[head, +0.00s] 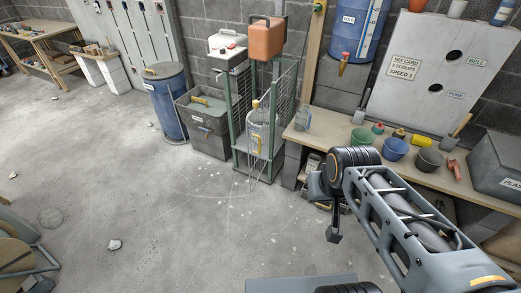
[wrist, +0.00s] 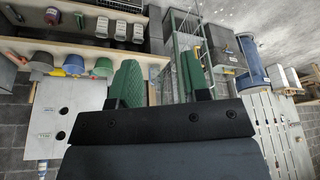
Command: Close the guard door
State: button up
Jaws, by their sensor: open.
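A green-framed stand (head: 236,125) with wire mesh stands against the back wall, left of the workbench. Its right side carries a mesh panel (head: 288,100). A clear piece with a yellow knob and yellow handle (head: 257,138) shows at its front; I cannot tell for sure whether this is the guard door or how far it stands open. The green frame also shows in the wrist view (wrist: 174,48), beyond my fingers. My gripper (wrist: 160,80) is open, with two green pads wide apart and nothing between them. In the head view its fingers are not clear.
The workbench (head: 325,135) with pots and cups (head: 395,149) lies under my arm at the right. A grey bin (head: 207,120) and a blue drum (head: 166,100) stand left of the stand. The floor (head: 130,190) in front is mostly clear.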

aim_at(256, 103)
jog(key=u, duration=0.5)
jog(key=i, duration=1.15)
jog(key=z, duration=0.3)
